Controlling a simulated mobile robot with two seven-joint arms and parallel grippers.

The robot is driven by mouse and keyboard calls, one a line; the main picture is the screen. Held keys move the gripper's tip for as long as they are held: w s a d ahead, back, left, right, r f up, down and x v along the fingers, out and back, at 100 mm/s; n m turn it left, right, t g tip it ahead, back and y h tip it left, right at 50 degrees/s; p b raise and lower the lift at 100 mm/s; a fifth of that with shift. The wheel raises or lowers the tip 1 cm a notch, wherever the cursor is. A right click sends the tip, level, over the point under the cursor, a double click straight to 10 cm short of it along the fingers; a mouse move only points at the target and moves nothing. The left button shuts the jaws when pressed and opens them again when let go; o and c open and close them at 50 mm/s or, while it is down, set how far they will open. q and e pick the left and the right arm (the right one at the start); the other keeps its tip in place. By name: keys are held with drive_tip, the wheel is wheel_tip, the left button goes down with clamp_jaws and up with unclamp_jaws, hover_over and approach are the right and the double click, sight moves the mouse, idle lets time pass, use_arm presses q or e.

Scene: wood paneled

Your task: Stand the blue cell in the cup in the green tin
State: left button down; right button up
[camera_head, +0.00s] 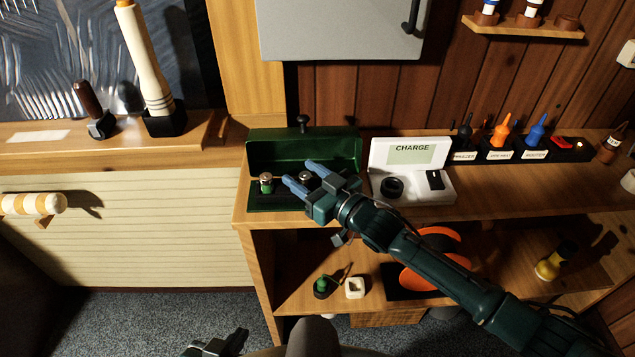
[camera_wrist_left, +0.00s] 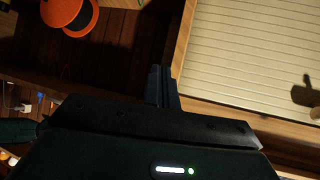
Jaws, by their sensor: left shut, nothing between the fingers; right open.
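The green tin (camera_head: 262,152) stands with its lid up on the left end of the wooden counter. A cell with a green side and metal top (camera_head: 266,183) stands in it at the left. A second round metal top (camera_head: 305,177) shows between the fingers of my right gripper (camera_head: 299,173); its body and any cup around it are hidden. My right gripper is open, over the tin, with blue-grey fingers; contact cannot be told. I cannot make out a blue cell. My left gripper (camera_head: 238,340) is shut and empty, low before the counter; it also shows in the left wrist view (camera_wrist_left: 160,72).
A white CHARGE box (camera_head: 412,193) with a round black socket (camera_head: 392,187) stands right of the tin. The lower shelf holds an orange spool (camera_head: 420,279), a small white square piece (camera_head: 355,288) and a yellow bottle (camera_head: 548,265).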

use_arm(q)
drive_tip(key=shift+w+d+r+b, duration=0.15)
drive_tip(key=shift+d+r+b, duration=0.2)
drive_tip(key=shift+r+b, duration=0.15)
use_arm(e)
drive_tip(key=v, duration=1.3)
use_arm(q)
drive_tip(key=shift+f, duration=0.1)
use_arm(e)
drive_tip(key=shift+s, duration=0.1)
use_arm(q)
drive_tip(key=shift+a+p, duration=0.2)
drive_tip(key=shift+p, duration=0.25)
use_arm(e)
drive_tip(key=s+d+f+m+g+h, duration=0.1)
drive_tip(key=s+d+f+m+h, duration=0.2)
drive_tip(key=s+f, duration=0.5)
drive_tip(key=s+d+f+m+g+h, duration=0.1)
drive_tip(key=s+d+f+m+h, duration=0.2)
drive_tip(key=s+f+h, duration=0.3)
wheel_tip(320, 180, down, 2)
drive_tip(key=shift+s+d+f+h, duration=0.1)
drive_tip(key=shift+s+d+h, duration=0.35)
drive_tip(key=shift+s, duration=0.75)
drive_tip(key=shift+y, duration=0.25)
